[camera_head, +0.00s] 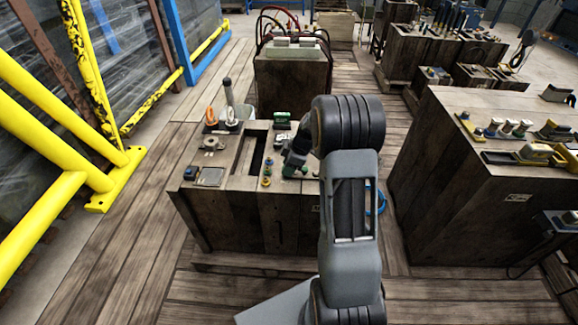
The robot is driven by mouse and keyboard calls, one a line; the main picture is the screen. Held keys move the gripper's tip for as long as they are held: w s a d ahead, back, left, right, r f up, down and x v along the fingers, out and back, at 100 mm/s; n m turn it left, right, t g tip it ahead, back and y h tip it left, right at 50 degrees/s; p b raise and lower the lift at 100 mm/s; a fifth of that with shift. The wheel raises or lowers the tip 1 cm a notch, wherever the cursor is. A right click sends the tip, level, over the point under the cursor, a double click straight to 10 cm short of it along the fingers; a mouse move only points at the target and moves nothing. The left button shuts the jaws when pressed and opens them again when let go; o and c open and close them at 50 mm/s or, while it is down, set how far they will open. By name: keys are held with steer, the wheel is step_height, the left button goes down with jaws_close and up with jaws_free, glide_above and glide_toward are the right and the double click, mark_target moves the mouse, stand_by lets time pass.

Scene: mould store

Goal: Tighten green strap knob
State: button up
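A small green knob-like part (289,171) is on top of the wooden bench (222,222) in the middle of the view, near its right side. It is too small to tell whether it is the strap knob, and no strap can be made out. My gripper (290,165) points down at this green part from above, very close to it. Whether they touch cannot be told. The fingers are small and dark, so their opening does not show. My arm hides the bench's right end.
Another loaded bench (450,185) stands at right. Yellow rails (50,120) stand at left. Plank floor lies between.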

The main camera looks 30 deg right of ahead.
steer(key=c, duration=0.5)
